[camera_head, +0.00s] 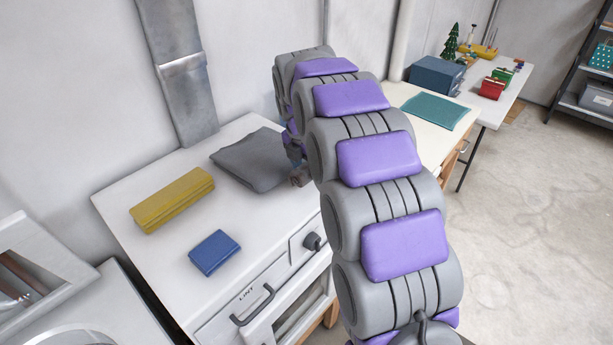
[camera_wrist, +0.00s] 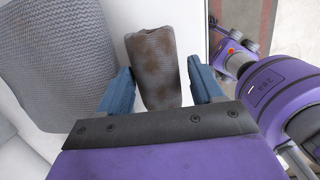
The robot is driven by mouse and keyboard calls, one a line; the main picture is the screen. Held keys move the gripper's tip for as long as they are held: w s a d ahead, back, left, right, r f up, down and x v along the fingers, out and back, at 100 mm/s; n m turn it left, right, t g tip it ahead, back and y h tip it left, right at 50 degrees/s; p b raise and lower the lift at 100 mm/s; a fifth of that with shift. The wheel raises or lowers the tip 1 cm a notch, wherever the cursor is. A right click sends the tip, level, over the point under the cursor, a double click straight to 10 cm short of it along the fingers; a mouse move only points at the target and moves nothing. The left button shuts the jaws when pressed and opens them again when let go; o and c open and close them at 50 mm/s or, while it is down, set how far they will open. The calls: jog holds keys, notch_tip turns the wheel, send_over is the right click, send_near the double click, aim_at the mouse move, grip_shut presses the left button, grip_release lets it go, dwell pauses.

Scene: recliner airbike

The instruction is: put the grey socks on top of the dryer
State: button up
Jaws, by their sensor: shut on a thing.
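The grey socks, a rolled bundle with brown stains (camera_wrist: 155,65), stand between the two blue fingers of my gripper (camera_wrist: 160,85) in the wrist view. My gripper is shut on them. In the head view the bundle (camera_head: 300,177) is small and partly hidden at my arm's end. It is over or at the right edge of the white dryer top (camera_head: 205,228), beside a folded grey cloth. Whether the socks touch the top I cannot tell. The dryer's front carries the word LINT.
On the dryer lie the folded grey cloth (camera_head: 250,160), a yellow box-like thing (camera_head: 172,200) and a blue one (camera_head: 215,252).

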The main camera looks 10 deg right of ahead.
notch_tip(320, 180, down, 3)
jog(key=shift+a+r+b, duration=0.1)
jog(key=shift+b, duration=0.2)
jog(key=shift+a, duration=0.55)
jog(key=o, duration=0.6)
jog(key=shift+d+f, duration=0.1)
jog(key=shift+f, duration=0.1)
jog(key=o, duration=0.4)
jog(key=shift+d, duration=0.3)
